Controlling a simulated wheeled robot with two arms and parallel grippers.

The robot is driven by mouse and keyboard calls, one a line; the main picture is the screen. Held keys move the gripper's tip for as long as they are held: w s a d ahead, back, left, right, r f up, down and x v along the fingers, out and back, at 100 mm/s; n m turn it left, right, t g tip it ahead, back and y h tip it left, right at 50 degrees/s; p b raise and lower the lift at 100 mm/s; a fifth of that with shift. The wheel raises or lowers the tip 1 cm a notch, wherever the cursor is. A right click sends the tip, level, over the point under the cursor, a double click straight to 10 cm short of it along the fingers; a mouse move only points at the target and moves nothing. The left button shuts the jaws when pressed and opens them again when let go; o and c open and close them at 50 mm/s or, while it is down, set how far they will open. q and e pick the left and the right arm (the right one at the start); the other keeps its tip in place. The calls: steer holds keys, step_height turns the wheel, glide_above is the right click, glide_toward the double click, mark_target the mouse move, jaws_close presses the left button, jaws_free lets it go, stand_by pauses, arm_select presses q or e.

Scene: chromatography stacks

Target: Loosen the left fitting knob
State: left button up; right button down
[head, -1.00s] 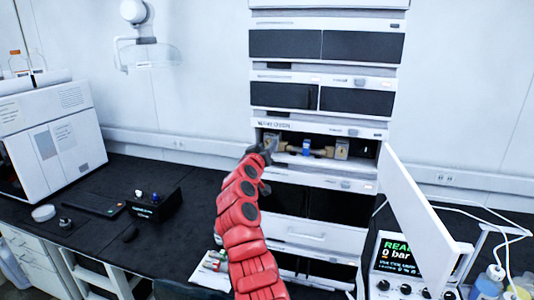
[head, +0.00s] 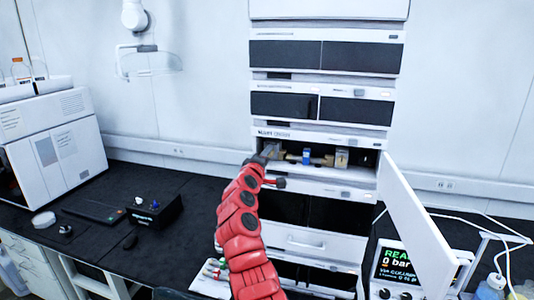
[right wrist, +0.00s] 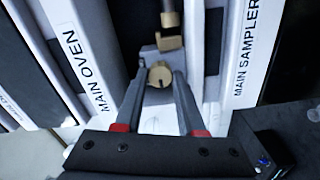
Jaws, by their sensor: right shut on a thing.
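The open bay of the white instrument stack holds a column with a blue band (head: 307,157) lying between two fitting blocks. The right fitting block (head: 341,158) is tan and in plain sight. The left one is partly hidden behind my right gripper (head: 268,158), which reaches into the bay's left end. In the right wrist view, the brass left fitting knob (right wrist: 160,76) sits between the fingertips of my right gripper (right wrist: 160,82), which is shut on it. A slot shows on the knob's face. A grey block lies behind it. My left gripper is not in view.
The open white door panel (head: 418,222) stands out at the bay's right. A pressure display (head: 398,262) is beside it. Panels labelled MAIN OVEN (right wrist: 80,55) and MAIN SAMPLER (right wrist: 250,50) flank the gripper.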

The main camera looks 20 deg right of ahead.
steer(key=n+p, duration=0.3)
steer(key=n, duration=0.1)
steer(key=shift+n, duration=0.4)
stand_by(0.4)
steer(key=c, duration=0.5)
jaws_free()
steer(key=shift+f, duration=0.15)
